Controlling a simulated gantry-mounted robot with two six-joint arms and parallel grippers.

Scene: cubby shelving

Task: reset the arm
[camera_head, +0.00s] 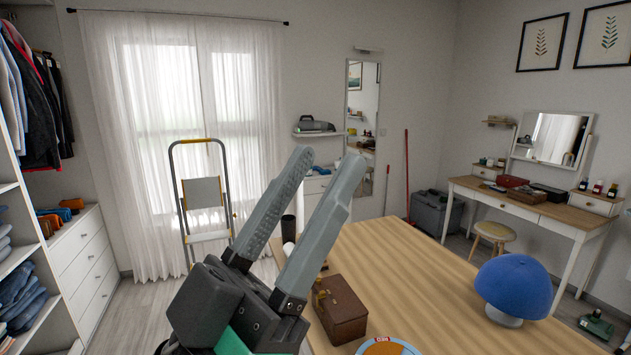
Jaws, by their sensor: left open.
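My left gripper (325,178) rises from the bottom middle of the head view, in front of the wooden table. Its two long grey fingers point up and to the right, spread apart with nothing between them. The gripper's dark body (235,305) covers the table's near left corner. My right gripper is not in the view.
The wooden table (420,275) holds a brown box (340,308), a blue dome lamp (514,286) and a round orange-and-blue item (388,346). A stepladder (204,195) stands by the window. Shelving (22,230) lines the left. A vanity desk (540,210) stands right. The table's middle is clear.

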